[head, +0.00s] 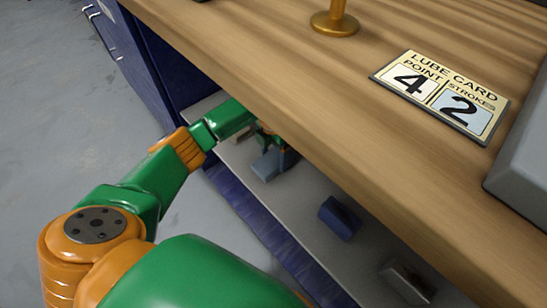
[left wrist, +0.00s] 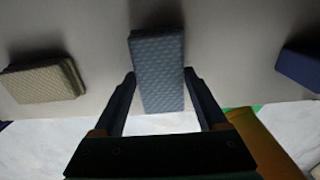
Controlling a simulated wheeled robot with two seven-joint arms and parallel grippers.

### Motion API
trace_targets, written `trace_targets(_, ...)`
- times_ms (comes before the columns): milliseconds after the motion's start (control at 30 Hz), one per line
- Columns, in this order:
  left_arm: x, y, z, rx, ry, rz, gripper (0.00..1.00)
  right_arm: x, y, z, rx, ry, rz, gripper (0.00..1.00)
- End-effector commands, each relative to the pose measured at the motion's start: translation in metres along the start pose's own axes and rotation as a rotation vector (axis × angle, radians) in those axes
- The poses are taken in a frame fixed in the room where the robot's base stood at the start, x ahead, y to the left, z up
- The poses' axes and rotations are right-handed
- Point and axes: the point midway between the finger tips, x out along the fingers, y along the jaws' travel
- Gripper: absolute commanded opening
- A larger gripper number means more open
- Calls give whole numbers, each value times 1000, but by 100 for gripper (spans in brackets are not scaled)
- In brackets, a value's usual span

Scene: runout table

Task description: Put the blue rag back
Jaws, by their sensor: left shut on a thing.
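The blue rag (head: 267,165), a folded grey-blue block with a woven texture, is at the lower shelf under the worktop. My left gripper (head: 276,142) reaches in beneath the table edge and is shut on it. In the left wrist view the rag (left wrist: 157,70) lies between the two fingers of my left gripper (left wrist: 158,88) and extends past their tips. I cannot tell whether it rests on the shelf or is just above it. My right gripper is not in view.
On the shelf (head: 300,208) are a dark blue block (head: 340,217), a grey block (head: 407,281) and a beige folded cloth (left wrist: 42,80). The worktop edge overhangs the shelf. The lube card (head: 441,96), reading point 4, strokes 2, and a brass post (head: 335,23) are on top.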

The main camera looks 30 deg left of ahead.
Motion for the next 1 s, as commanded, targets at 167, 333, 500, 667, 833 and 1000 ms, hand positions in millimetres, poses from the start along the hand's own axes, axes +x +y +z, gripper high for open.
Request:
trace_targets(167, 7, 0, 0, 0, -1, -1, 23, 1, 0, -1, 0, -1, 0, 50)
trace_targets(333, 10, 0, 0, -1, -1, 0, 23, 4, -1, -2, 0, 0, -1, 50)
trace_targets(500, 9, 0, 0, -1, -1, -1, 100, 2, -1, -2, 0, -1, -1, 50)
trace_targets(667, 8, 0, 0, -1, -1, -1, 100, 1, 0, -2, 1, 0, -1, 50)
trace_targets(833, -25, 1, 0, 1, -5, 1, 100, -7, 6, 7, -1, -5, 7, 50)
trace_targets(1000, -59, 1, 1, -1, -5, 0, 100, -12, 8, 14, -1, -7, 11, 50)
